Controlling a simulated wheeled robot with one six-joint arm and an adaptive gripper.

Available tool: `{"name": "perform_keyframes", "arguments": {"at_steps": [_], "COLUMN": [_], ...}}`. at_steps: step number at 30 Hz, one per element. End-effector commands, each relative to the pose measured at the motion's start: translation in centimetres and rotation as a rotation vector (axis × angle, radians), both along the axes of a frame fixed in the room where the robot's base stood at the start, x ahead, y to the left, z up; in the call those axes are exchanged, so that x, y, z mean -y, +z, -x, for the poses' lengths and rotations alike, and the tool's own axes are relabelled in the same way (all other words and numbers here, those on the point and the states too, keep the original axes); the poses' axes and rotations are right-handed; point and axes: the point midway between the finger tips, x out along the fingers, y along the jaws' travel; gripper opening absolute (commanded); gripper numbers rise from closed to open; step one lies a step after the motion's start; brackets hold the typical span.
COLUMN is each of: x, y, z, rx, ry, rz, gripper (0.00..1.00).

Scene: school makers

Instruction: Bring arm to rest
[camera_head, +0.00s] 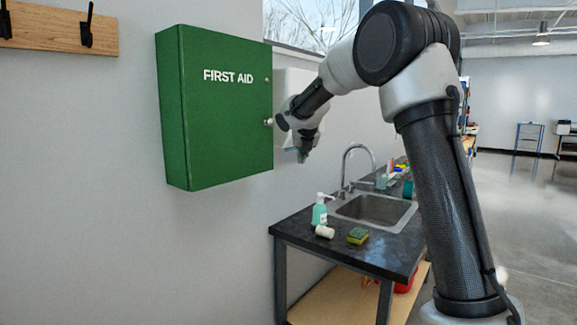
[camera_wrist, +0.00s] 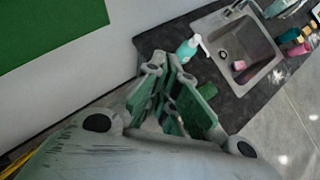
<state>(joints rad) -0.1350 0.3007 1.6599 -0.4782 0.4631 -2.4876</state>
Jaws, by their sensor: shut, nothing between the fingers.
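My gripper (camera_head: 303,152) hangs at the end of my raised arm, beside the right edge of the green first aid cabinet (camera_head: 222,115) and above the counter. The cabinet is on the wall and its door looks closed, with a small knob (camera_head: 268,122) at its right edge. My gripper is close to the knob in the head view; I cannot tell whether they touch. In the wrist view my gripper (camera_wrist: 178,125) is shut and empty, pointing down toward the counter, and part of the cabinet (camera_wrist: 45,35) shows at upper left.
The dark counter (camera_head: 290,229) holds a sink (camera_head: 375,211), a faucet (camera_head: 346,165), a teal soap bottle (camera_head: 320,210), a white cylinder (camera_head: 325,231) and a sponge (camera_head: 358,236). A wooden rail with hooks (camera_head: 60,32) is on the left wall. Open floor (camera_head: 540,230) lies at right.

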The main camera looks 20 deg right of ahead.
Motion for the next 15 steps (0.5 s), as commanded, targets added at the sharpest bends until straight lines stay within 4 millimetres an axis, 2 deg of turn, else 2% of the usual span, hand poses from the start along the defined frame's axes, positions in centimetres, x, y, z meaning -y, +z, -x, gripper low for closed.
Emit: {"name": "perform_keyframes", "arguments": {"at_steps": [5, 8, 10, 12, 14, 15], "x": [0.4, 0.8, 1.2, 1.6, 2.1, 2.5], "y": [-0.1, -2.4, -5.4, -7.1, -7.9, -8.2], "z": [0.5, 2.1, 4.5, 7.7, 11.0, 13.4], "rx": [0.006, -0.023, -0.068, -0.093, -0.099, -0.098], "ry": [-0.171, -0.422, -0.650, -0.891, -1.107, -1.255], "rz": [-0.152, -0.351, -0.497, -0.635, -0.751, -0.823], "gripper": [0.00, 0.00, 0.00, 0.00, 0.00, 0.00]}}
